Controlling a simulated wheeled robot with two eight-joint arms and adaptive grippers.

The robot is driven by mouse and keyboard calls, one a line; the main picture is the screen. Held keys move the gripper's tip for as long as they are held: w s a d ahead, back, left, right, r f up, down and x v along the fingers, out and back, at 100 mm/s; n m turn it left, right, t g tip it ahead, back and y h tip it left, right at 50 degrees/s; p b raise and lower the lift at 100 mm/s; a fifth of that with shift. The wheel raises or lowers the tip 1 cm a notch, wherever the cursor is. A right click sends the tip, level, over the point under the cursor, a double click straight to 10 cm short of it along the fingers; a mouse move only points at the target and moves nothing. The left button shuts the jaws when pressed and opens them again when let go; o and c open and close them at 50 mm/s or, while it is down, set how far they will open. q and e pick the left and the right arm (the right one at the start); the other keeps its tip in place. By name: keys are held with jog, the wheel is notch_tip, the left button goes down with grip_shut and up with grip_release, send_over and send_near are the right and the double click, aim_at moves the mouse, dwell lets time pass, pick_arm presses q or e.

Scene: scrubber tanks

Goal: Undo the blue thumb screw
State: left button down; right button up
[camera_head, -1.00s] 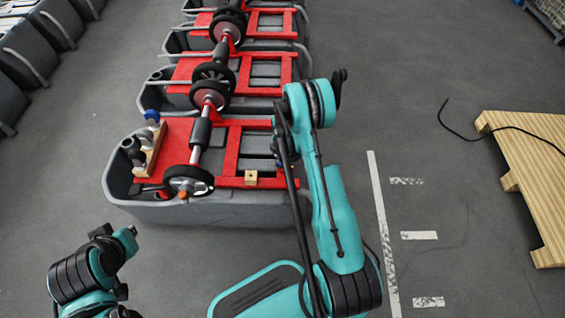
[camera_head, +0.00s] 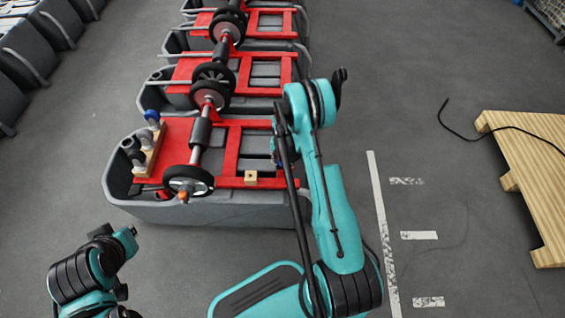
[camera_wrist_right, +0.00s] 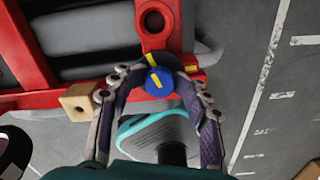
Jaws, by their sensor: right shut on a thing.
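A second yellow mark (camera_wrist_right: 191,69) is on the red part beside the knob; the knob's line points another way. In the head view my right arm mostly hides the gripper and the screw. My left arm is at the lower left, with no gripper fingers distinguishable.
The nearest grey tank (camera_head: 225,209) carries the red frame (camera_head: 231,152), a wheeled shaft (camera_head: 198,142) and a small wooden block (camera_head: 251,178), which also shows left of my fingers. More tanks stand behind it.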

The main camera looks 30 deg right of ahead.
jog(key=o, duration=0.6)
jog(key=shift+f, duration=0.15)
jog(key=shift+r+p, duration=1.25)
jog(key=shift+r, duration=1.35)
